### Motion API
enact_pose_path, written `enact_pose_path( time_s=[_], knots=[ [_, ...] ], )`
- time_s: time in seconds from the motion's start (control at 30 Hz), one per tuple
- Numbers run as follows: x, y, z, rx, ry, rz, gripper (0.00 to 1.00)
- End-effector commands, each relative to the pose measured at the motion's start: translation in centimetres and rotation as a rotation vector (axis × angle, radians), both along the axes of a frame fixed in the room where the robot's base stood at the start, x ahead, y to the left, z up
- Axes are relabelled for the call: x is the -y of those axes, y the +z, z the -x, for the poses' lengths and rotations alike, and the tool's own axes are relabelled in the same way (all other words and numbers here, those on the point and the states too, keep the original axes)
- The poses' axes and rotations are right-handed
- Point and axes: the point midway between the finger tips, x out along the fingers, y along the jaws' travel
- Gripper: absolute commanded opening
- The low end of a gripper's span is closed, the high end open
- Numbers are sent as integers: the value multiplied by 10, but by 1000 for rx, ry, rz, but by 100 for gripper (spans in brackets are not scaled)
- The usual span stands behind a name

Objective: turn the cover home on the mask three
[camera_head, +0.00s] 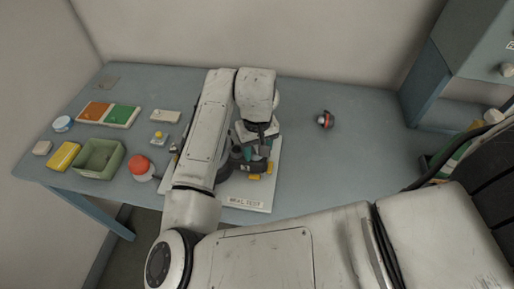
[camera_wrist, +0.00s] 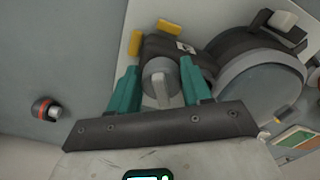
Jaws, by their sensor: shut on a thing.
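The mask (camera_wrist: 262,85) is dark, with a large round grey visor, and lies on a white board (camera_head: 243,203). It also shows in the head view (camera_head: 226,165), partly hidden by my arm. Beside the visor, on the mask's dark side part, is a round grey cover (camera_wrist: 158,68) with a pale raised bar. My gripper (camera_wrist: 160,84) has teal fingers, one on each side of the cover, and is shut on it. In the head view my gripper (camera_head: 262,150) is low over the board. Whether the cover is fully seated cannot be told.
Yellow blocks (camera_head: 255,177) stand on the board beside the mask. A small dark and red piece (camera_head: 326,119) lies apart on the right of the table, amid free room. A green bin (camera_head: 98,158), yellow box (camera_head: 64,156) and red-topped jar (camera_head: 139,166) stand left.

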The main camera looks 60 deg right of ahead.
Motion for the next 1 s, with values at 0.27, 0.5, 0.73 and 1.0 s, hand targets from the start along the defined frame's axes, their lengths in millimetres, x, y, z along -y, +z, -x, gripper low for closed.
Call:
enact_pose_path(
  time_s=[0.27, 0.5, 0.73, 1.0],
  knots=[
    [0, -5, 0, -1, 1, 1, 32],
    [0, -6, 0, 0, 1, 0, 32],
    [0, -6, 0, 0, 0, 0, 31],
    [0, -7, 0, -1, 1, 1, 31]
  ],
)
